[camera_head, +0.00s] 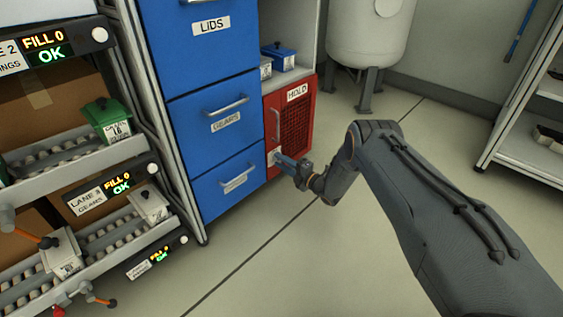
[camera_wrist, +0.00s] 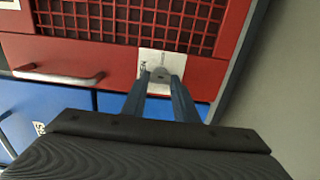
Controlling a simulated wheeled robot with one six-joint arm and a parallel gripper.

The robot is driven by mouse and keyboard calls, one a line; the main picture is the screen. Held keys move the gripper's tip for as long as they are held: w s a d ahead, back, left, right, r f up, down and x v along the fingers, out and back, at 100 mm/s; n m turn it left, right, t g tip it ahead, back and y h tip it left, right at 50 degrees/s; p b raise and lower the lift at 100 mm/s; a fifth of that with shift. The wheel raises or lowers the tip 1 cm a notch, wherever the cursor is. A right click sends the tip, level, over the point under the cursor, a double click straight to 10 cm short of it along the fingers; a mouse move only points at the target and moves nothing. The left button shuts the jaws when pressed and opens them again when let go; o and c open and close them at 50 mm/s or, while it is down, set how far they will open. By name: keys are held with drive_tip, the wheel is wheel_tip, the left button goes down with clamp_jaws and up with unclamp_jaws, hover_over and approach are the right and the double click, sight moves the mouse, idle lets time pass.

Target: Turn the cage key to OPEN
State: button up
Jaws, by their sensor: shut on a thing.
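The red cage (camera_head: 295,115) marked HOLD stands low beside the blue drawers, with a mesh door and a handle at its left edge. In the wrist view its red front (camera_wrist: 100,65) fills the upper part. A white key plate (camera_wrist: 152,62) sits below the mesh, its lettering too small to read. The grey key (camera_wrist: 160,74) shows at the plate, between my fingertips. My gripper (camera_head: 277,158) reaches the cage's lower left front and is shut on the key; in the wrist view its two blue fingers (camera_wrist: 161,86) touch it from both sides. The key's exact angle is hard to tell.
Blue drawers (camera_head: 212,110) marked LIDS and GEARS stand left of the cage. Roller lanes (camera_head: 80,160) with boxes are at the far left. A blue box (camera_head: 280,57) sits on the shelf above the cage. A white tank (camera_head: 370,35) stands behind. The floor (camera_head: 270,250) in front is clear.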

idle(0.5)
drive_tip(key=o, duration=1.1)
drive_tip(key=shift+c, duration=0.2)
drive_tip(key=shift+d, duration=0.1)
drive_tip(key=p+v, duration=0.3)
drive_tip(key=v, duration=0.4)
drive_tip(key=shift+s+d, duration=0.25)
drive_tip(key=shift+d, duration=0.05)
